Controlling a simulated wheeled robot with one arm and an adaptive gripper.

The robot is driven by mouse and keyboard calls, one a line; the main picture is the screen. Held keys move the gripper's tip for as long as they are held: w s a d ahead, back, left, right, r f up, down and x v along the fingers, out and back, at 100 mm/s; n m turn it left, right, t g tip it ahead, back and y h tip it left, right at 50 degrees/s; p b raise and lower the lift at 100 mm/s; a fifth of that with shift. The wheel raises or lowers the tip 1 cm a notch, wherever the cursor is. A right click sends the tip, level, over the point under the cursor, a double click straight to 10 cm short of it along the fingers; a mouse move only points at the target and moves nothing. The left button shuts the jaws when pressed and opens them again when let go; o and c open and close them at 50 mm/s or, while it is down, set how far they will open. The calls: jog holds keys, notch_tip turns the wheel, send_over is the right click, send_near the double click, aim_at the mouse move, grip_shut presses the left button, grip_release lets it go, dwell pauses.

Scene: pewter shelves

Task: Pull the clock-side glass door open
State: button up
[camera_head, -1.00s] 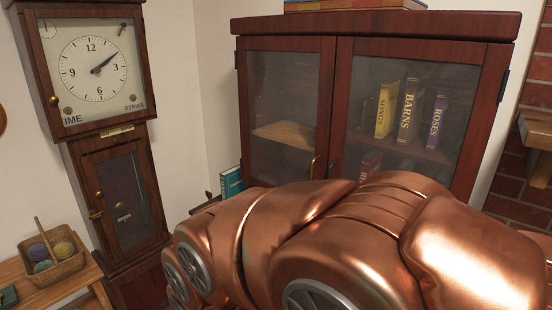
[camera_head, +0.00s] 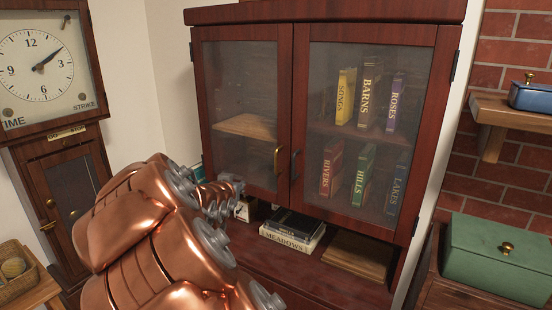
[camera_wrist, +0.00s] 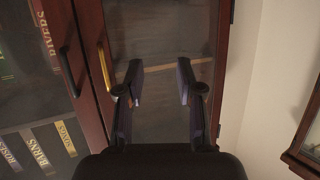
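The clock-side glass door (camera_head: 240,90) is the left door of a dark red wooden cabinet and appears shut. Its curved brass handle (camera_head: 278,160) sits at its right edge, beside the dark handle (camera_head: 295,164) of the right glass door (camera_head: 330,90). In the wrist view, the brass handle (camera_wrist: 104,66) is just left of my gripper (camera_wrist: 158,84), and the dark handle (camera_wrist: 68,70) is further left. My gripper is open and empty, its two fingers apart in front of the clock-side door's glass. In the head view, my copper arm covers the lower left, and the fingertips cannot be made out.
The tall clock (camera_head: 40,65) stands left of the cabinet. Books such as BARNS (camera_head: 369,92) are behind the right door. Lying books (camera_head: 293,236) are on the open shelf below the doors. A green box (camera_head: 498,258) and a wall shelf (camera_head: 505,108) are at the right.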

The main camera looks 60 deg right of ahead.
aim_at(276, 156)
jog(key=s+d+r+m+g+h, duration=0.1)
jog(key=d, duration=0.2)
jog(key=s+d+r+g+h, duration=0.1)
jog(key=s+d+r+h, duration=0.1)
jog(key=d, duration=0.2)
jog(key=s+d+r+m+h, duration=0.1)
jog(key=s+d+h, duration=0.1)
jog(key=d, duration=0.1)
jog(key=shift+d+r+m+g, duration=0.2)
jog(key=shift+d+m+g, duration=0.1)
jog(key=shift+d+g, duration=0.1)
jog(key=shift+p+x, duration=0.85)
jog(key=shift+x, duration=2.45)
grip_shut()
jog(key=shift+r, duration=0.1)
